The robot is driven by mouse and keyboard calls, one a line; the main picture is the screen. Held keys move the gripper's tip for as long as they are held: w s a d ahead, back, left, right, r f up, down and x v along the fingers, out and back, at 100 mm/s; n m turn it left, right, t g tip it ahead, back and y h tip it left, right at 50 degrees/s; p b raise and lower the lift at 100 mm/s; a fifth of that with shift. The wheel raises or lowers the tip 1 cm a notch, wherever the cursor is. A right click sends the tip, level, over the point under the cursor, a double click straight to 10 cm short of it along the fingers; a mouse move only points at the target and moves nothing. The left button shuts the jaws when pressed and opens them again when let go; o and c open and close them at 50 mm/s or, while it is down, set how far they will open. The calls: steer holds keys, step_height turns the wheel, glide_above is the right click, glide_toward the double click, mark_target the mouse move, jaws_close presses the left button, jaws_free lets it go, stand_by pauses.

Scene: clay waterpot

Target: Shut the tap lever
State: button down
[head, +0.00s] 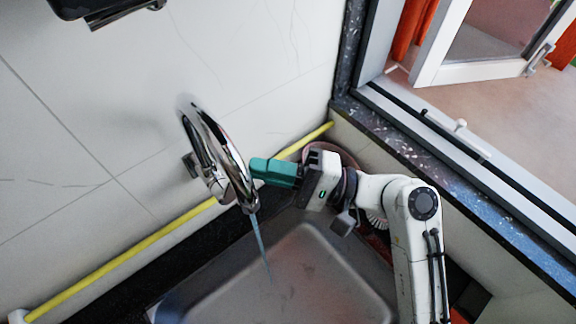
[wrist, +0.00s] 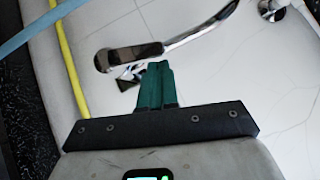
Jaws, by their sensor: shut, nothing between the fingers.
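A chrome tap (head: 218,146) with a tall curved spout is fixed to the white tiled wall in the head view. A thin bluish stream of water (head: 262,247) runs from it down into the sink (head: 300,275). In the wrist view a chrome bar with a flat end (wrist: 135,54), apparently the tap lever, crosses just ahead of my fingertips. I cannot tell whether they touch. My gripper (head: 254,168) has green fingers pressed together and empty, right of the spout. It also shows in the wrist view (wrist: 158,66). The lever is not clear in the head view.
A yellow pipe (head: 130,247) runs along the wall behind the sink. A reddish round pot (head: 330,150) is partly hidden behind my arm in the corner. A dark speckled window sill (head: 440,168) lies to the right. A dark object (head: 95,10) hangs at the upper left.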

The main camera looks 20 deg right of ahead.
steer(key=shift+a, duration=0.2)
steer(key=a+r+p, duration=0.1)
steer(key=a+r+n+p, duration=0.1)
steer(key=p, duration=0.1)
steer(key=shift+s+a+g+h, duration=0.1)
steer(key=shift+s+g+h, duration=0.2)
steer(key=shift+s+h, duration=0.1)
stand_by(0.5)
